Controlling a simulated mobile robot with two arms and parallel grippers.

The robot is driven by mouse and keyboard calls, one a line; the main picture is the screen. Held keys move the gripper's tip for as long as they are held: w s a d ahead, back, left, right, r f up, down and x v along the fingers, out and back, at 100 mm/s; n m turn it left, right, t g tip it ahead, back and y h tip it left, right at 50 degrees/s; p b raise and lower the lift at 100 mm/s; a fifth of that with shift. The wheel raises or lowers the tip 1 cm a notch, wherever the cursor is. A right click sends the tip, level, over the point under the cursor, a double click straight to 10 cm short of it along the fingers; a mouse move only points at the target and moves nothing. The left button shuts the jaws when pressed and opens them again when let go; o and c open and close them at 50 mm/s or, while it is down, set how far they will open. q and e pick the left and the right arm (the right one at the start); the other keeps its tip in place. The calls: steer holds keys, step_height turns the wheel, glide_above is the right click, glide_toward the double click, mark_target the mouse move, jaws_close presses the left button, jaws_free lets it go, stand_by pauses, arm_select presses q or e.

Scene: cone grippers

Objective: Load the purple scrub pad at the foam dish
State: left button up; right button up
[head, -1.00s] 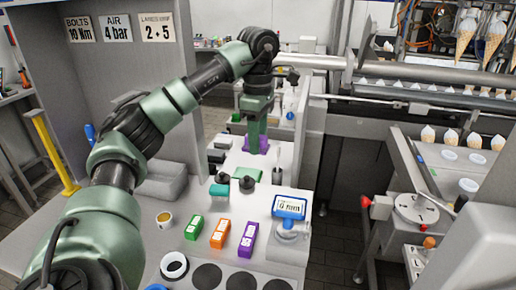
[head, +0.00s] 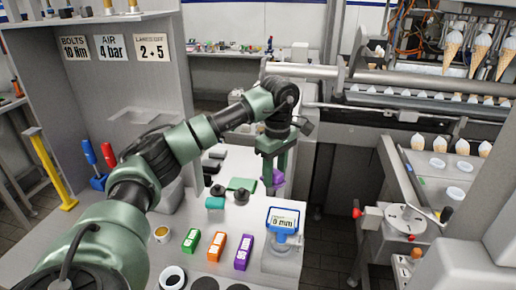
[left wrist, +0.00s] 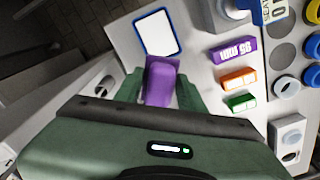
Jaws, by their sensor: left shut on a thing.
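The purple scrub pad (left wrist: 160,82) is between the two green fingers of my left gripper (left wrist: 159,92), which is shut on it. In the head view, my left gripper (head: 273,181) points down over the bench's right part, and the pad (head: 279,178) shows only partly at its fingertips. In the left wrist view, a white, flat rectangle with a dark blue rim, which looks like the foam dish (left wrist: 157,32), lies just beyond the pad. I cannot make the dish out in the head view. Whether the pad touches anything below is unclear. My right gripper is not in view.
Green (head: 190,241), orange (head: 217,246) and purple (head: 243,252) boxes stand in a row on the bench. A blue-framed gauge (head: 283,220) stands right of them. The bench's right edge is close.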

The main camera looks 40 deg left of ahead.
arm_select(q)
steer(key=shift+w+d+f+m+b, duration=0.1)
steer(key=shift+d+f+m+b, duration=0.4)
steer(key=shift+f, duration=1.35)
steer(key=shift+w+d+f+m+b, duration=0.15)
steer(key=shift+d+f+m, duration=0.6)
steer(key=shift+f, duration=1.1)
steer(key=shift+w+d+f+m+b, duration=0.1)
steer(key=shift+d+f+m+b, duration=0.35)
steer(key=shift+f, duration=1.4)
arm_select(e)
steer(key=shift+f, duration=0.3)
arm_select(q)
steer(key=shift+s+d+f, duration=0.1)
steer(key=shift+d+f, duration=0.15)
steer(key=shift+f, duration=0.3)
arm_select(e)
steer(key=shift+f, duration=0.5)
arm_select(q)
step_height(320, 180, up, 7)
steer(key=p, duration=0.4)
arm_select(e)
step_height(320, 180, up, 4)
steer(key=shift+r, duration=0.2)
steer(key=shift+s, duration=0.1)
